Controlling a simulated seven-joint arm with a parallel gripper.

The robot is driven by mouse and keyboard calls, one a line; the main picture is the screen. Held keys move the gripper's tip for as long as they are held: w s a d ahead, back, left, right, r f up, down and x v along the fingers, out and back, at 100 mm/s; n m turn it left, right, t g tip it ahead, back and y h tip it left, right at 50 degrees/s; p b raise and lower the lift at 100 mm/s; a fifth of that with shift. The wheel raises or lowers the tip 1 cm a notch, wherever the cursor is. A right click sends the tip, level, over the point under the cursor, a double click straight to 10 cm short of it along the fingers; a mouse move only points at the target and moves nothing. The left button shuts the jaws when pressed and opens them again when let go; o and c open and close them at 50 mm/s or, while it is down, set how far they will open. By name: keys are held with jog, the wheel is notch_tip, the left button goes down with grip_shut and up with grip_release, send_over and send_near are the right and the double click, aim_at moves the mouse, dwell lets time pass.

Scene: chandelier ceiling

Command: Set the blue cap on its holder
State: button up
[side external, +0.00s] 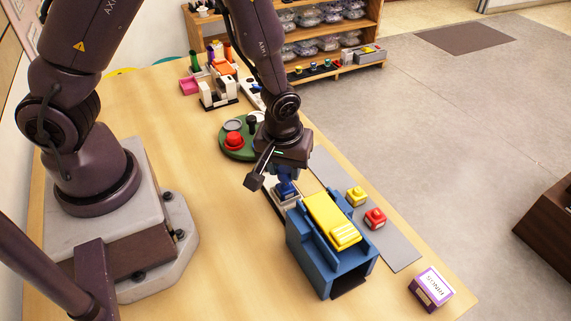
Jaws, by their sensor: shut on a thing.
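My gripper (286,174) points down near the middle of the table, behind the large blue box. It is shut on the blue cap (287,189), which shows just below the fingers and is partly hidden by them. A white and black piece (291,202) shows directly under the cap and may be its holder. I cannot tell whether the cap touches it. The near blue box hides part of that piece.
A blue box (326,275) with a yellow sloped top (330,218) stands close in front. A yellow block (355,196) and a red block (374,218) sit on a grey strip (401,255). A green round tray (234,151) lies behind. A purple-white box (430,289) stands near the right edge.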

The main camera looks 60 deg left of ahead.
jog(key=shift+f, duration=1.15)
dwell(1.5)
jog(key=o, duration=1.4)
jog(key=shift+r, duration=0.1)
jog(key=shift+r, duration=3.7)
